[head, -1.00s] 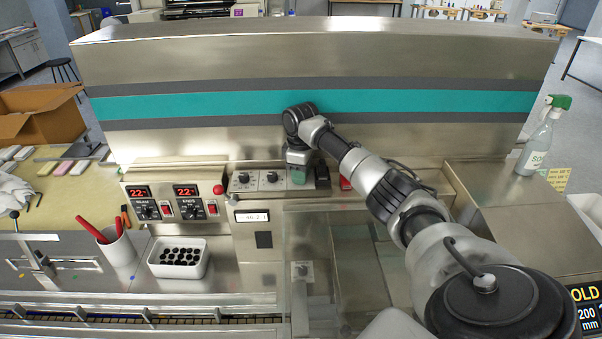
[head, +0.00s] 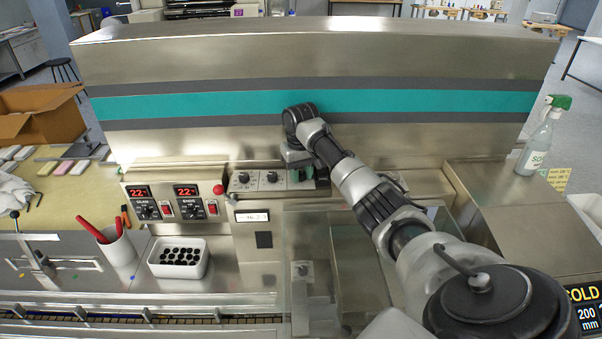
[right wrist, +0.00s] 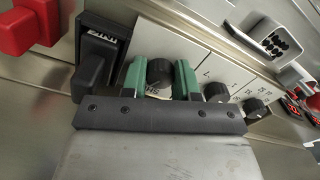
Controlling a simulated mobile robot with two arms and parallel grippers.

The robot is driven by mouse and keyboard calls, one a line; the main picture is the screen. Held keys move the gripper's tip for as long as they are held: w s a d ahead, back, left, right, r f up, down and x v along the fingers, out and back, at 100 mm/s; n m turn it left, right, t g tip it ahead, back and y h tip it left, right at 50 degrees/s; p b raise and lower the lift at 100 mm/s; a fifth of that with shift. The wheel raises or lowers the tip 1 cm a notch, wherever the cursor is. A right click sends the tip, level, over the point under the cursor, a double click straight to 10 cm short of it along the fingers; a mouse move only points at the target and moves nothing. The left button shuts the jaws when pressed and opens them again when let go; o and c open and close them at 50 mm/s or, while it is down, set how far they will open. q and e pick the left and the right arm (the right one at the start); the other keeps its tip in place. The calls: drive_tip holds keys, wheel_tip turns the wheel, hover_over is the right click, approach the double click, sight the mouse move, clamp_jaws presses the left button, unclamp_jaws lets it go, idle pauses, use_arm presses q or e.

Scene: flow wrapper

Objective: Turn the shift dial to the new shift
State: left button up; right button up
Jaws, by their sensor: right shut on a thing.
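The shift dial (right wrist: 160,72) is a round black knob on a pale panel strip, with part of a printed label showing beside it. In the right wrist view my right gripper (right wrist: 158,82) has its green fingers on either side of the dial and is shut on it. In the head view my right gripper (head: 299,174) reaches down to the right part of the knob strip and hides the dial. The dial's pointer and setting cannot be read. My left gripper is not in view.
Two other black knobs (right wrist: 216,92) (right wrist: 256,108) sit in the same row. A black switch (right wrist: 94,62) and a red part (right wrist: 30,27) are close on the other side. A red button (head: 218,189) and displays (head: 186,191) stand left. The machine's steel hood (head: 190,62) rises behind.

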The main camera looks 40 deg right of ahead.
drive_tip(key=shift+w+d+r+m, duration=0.1)
drive_tip(key=shift+r+m, duration=0.1)
drive_tip(key=shift+m, duration=0.8)
drive_tip(key=o, duration=0.9)
drive_tip(key=shift+f, duration=0.1)
